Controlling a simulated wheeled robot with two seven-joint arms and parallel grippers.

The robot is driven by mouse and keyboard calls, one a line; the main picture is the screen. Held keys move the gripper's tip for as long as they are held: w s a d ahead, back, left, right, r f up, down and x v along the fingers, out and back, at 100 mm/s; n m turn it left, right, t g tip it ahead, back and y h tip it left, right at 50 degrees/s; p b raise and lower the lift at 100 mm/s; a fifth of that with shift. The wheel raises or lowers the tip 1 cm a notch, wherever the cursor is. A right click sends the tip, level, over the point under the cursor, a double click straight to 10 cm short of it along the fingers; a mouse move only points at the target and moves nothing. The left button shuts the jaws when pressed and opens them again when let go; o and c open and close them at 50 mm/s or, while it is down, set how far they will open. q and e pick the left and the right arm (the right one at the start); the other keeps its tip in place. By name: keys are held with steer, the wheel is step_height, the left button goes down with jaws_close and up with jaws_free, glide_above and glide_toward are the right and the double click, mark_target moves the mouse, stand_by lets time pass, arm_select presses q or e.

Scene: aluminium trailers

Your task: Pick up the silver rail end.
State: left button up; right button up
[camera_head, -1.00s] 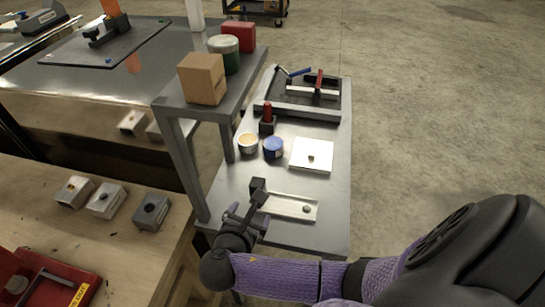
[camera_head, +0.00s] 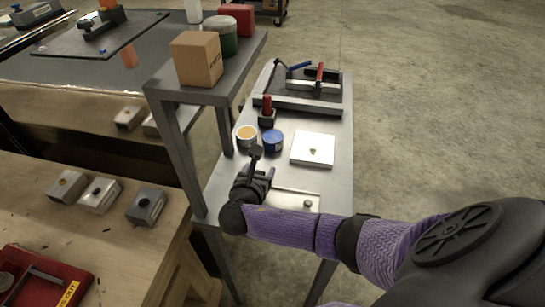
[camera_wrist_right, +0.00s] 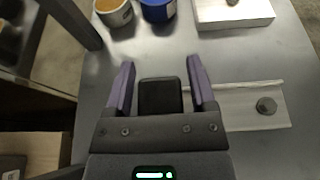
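A flat silver piece with a raised edge and a round dark knob, which looks like the silver rail end (camera_head: 285,198), lies on the grey table. It also shows in the right wrist view (camera_wrist_right: 235,107), right of the fingers. My right gripper (camera_head: 262,173) is over the left part of this piece, hiding that part. In the right wrist view my right gripper (camera_wrist_right: 160,80) has its two fingers spread, with a dark block between them and gaps on both sides. I cannot tell whether the fingers touch the piece. My left gripper is not in view.
A white square block (camera_head: 313,149), a blue tin (camera_head: 273,140) and an orange-topped tin (camera_head: 246,136) stand behind. A raised shelf (camera_head: 187,95) carries a cardboard box (camera_head: 196,58). Several metal blocks, including a silver one (camera_head: 99,196), sit on the wooden bench at left.

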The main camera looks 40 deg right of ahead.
jaws_close()
stand_by(1.0)
